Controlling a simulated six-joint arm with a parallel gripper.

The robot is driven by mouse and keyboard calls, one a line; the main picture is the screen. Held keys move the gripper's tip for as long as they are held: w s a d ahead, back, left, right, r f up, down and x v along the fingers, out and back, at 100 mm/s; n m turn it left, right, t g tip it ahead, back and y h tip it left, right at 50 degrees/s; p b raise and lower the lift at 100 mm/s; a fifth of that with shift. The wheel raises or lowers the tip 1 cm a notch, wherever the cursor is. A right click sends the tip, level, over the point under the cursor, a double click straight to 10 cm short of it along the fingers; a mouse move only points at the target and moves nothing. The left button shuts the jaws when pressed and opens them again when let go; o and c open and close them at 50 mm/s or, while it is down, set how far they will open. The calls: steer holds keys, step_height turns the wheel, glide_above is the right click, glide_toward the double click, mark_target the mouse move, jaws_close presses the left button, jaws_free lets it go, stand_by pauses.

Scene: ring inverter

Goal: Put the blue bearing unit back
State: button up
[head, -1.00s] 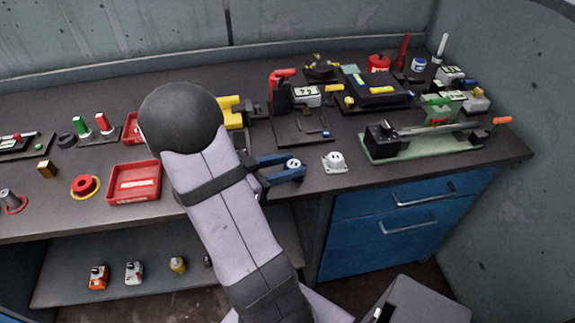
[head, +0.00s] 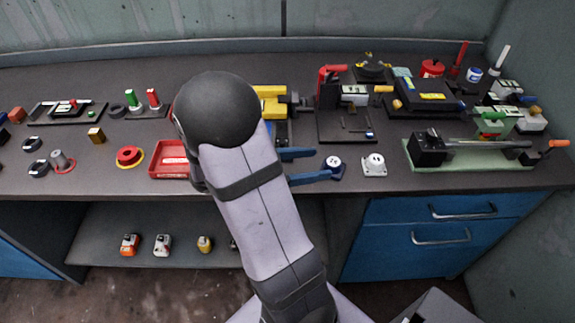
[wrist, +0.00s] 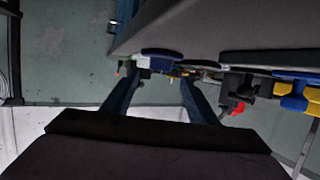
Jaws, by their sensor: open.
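The blue bearing unit (head: 336,170) stands on the bench near its front edge, dark blue with a pale centre. My gripper (head: 323,164) is open, its two blue fingers pointing right, with the unit at the fingertips. I cannot tell if either finger touches it. In the wrist view, a dark blue rounded shape (wrist: 161,55), probably the unit, shows beyond the fingertips of my gripper (wrist: 157,82). A similar white bearing unit (head: 374,166) stands just right of the blue one.
A red tray (head: 170,161) lies left of my arm. A black fixture plate (head: 345,128) and a yellow device (head: 271,100) stand behind the gripper. A green-based fixture (head: 470,160) is at the right. The front edge of the bench (head: 420,190) is close.

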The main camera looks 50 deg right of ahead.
steer(key=v, duration=0.7)
steer(key=shift+w+a+r, duration=0.1)
steer(key=shift+a, duration=0.05)
